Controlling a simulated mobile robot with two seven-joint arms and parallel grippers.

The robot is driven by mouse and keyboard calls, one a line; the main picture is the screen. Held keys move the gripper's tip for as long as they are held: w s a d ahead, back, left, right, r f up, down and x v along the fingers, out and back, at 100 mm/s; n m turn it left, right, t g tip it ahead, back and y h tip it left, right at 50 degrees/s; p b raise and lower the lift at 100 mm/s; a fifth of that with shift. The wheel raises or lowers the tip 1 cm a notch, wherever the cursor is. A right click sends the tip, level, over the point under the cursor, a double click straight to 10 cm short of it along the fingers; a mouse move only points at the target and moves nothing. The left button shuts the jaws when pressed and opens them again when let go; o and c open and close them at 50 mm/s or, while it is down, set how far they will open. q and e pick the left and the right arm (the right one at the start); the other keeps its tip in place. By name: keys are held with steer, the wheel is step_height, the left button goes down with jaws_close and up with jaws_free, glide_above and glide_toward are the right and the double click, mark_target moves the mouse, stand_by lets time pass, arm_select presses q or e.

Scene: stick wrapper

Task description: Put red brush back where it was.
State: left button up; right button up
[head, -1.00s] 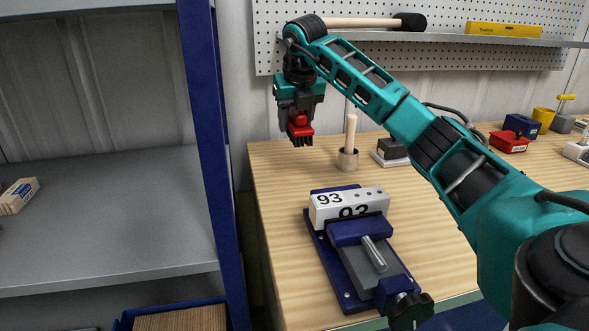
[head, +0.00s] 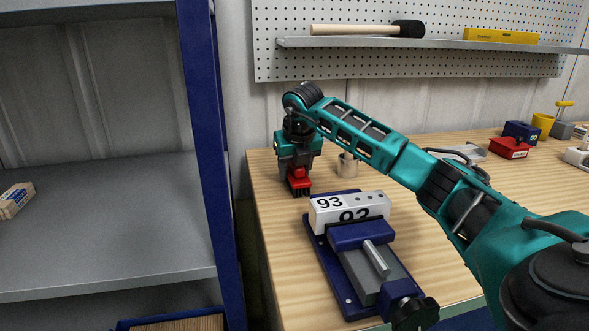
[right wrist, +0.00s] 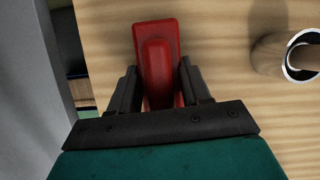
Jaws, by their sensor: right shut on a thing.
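The red brush (head: 299,179) has a red body and dark bristles pointing down. My right gripper (head: 298,172) is shut on it, at the left part of the wooden workbench, behind and left of the vise. In the right wrist view the red brush (right wrist: 158,62) sits between the two dark fingers of my right gripper (right wrist: 160,90), over the wood. The bristles look close to or on the bench top; I cannot tell whether they touch. My left gripper is not in view.
A blue vise (head: 358,262) holds a white block (head: 345,208) marked 93. A metal cup (head: 347,165) stands right of the brush; it also shows in the right wrist view (right wrist: 268,54). A red box (head: 509,147) stands farther right. A blue shelf post (head: 214,150) rises left of the bench.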

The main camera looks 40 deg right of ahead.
steer(key=shift+f, duration=0.15)
steer(key=o, duration=1.2)
steer(key=p+v, duration=0.1)
steer(key=v, duration=1.1)
steer(key=shift+a+r+p, duration=0.1)
steer(key=shift+r+p, duration=0.1)
steer(key=shift+p, duration=0.15)
